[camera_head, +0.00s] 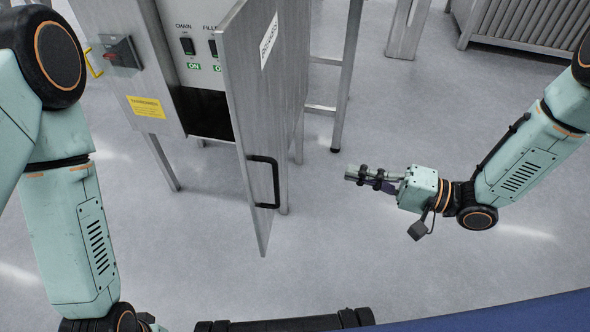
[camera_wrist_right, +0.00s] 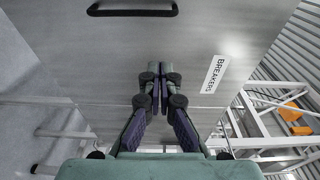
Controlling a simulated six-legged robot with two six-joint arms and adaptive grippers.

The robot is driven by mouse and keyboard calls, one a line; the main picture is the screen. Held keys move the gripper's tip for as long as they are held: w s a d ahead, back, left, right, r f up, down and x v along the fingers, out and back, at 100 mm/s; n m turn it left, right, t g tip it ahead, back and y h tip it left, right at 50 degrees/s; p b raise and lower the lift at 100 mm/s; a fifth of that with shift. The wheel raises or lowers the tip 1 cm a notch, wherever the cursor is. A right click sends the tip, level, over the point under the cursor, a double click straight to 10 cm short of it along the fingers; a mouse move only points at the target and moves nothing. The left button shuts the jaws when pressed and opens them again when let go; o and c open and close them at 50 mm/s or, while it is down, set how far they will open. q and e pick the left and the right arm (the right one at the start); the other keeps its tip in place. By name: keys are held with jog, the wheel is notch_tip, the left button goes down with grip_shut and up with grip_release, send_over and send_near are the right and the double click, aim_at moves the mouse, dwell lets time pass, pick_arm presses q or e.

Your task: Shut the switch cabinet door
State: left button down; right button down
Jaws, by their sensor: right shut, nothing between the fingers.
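The switch cabinet (camera_head: 135,65) stands at upper left in the head view, with its grey metal door (camera_head: 250,110) swung open toward me. The door carries a black handle (camera_head: 265,182) and a white label. In the right wrist view the outer face of the door (camera_wrist_right: 110,65) fills much of the picture, with the handle (camera_wrist_right: 132,10) at the top and a "BREAKERS" label (camera_wrist_right: 215,74). My right gripper (camera_head: 350,174) is shut and empty, to the right of the door and apart from it in the head view. My left arm shows, but its gripper is not visible.
Inside the cabinet are switches (camera_head: 188,46) marked CHAIN and FILLER. A red rotary switch (camera_head: 122,52) and a yellow sign (camera_head: 147,107) are on the cabinet's outside. Metal legs (camera_head: 347,75) stand behind the door. The floor (camera_head: 330,240) around my right gripper is clear.

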jog(key=w+a+b, duration=0.2)
jog(key=a, duration=1)
jog(key=shift+b, duration=0.35)
jog(key=shift+w, duration=0.1)
jog(key=shift+a, duration=0.1)
